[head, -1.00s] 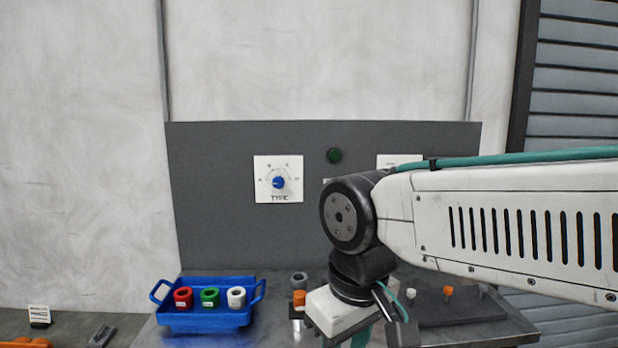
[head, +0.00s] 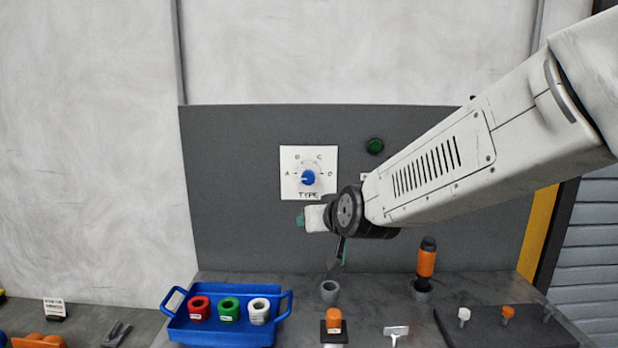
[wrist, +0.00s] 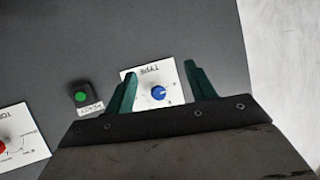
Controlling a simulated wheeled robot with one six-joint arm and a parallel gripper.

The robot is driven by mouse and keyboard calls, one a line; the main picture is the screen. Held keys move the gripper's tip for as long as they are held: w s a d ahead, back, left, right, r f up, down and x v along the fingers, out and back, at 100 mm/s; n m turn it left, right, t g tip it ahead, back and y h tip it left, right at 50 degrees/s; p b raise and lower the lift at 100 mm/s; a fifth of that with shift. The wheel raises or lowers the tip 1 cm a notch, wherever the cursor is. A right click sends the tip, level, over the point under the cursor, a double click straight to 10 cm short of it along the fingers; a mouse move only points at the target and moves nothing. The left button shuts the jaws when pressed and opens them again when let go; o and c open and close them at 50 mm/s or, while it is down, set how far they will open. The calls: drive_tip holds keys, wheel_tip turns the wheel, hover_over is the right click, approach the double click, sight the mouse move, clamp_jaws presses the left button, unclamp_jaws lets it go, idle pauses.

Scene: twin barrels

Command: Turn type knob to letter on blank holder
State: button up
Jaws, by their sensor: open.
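The blue type knob (head: 308,177) sits on a white dial plate (head: 290,190) lettered around its top and marked TYPE, on the dark upright panel. In the wrist view, the knob (wrist: 158,93) shows between my gripper's (wrist: 162,68) teal fingers, which are apart with nothing between them. In the head view, my gripper (head: 302,219) is just below the plate's right part; contact with the knob is not visible. The knob's pointer direction is too small to tell. An orange cylinder stands in a dark block (head: 333,338), possibly the blank holder; its label's letter is unreadable.
A blue tray (head: 180,330) holds red, green and white rings. A grey ring (head: 329,291) and an orange-black tool (head: 427,260) stand on the bench. A green button (head: 375,146) is right of the dial. A red knob (wrist: 3,146) shows in the wrist view.

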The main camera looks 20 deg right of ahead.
sight(308, 179)
drive_tip(key=w+d+r+m+t+h, duration=0.1)
drive_tip(key=w+t+h, duration=0.1)
drive_tip(key=w, duration=0.3)
drive_tip(key=w+d+r+m+t+h, duration=0.1)
drive_tip(key=w+r+t+h, duration=0.1)
drive_tip(key=w, duration=0.4)
drive_tip(key=w+r+m+t+h, duration=0.1)
drive_tip(key=w+t+h, duration=0.3)
drive_tip(key=w, duration=0.2)
drive_tip(key=shift+d+r+t, duration=0.3)
drive_tip(key=shift+d+t, duration=0.1)
drive_tip(key=shift+s, duration=0.1)
drive_tip(key=c, duration=1)
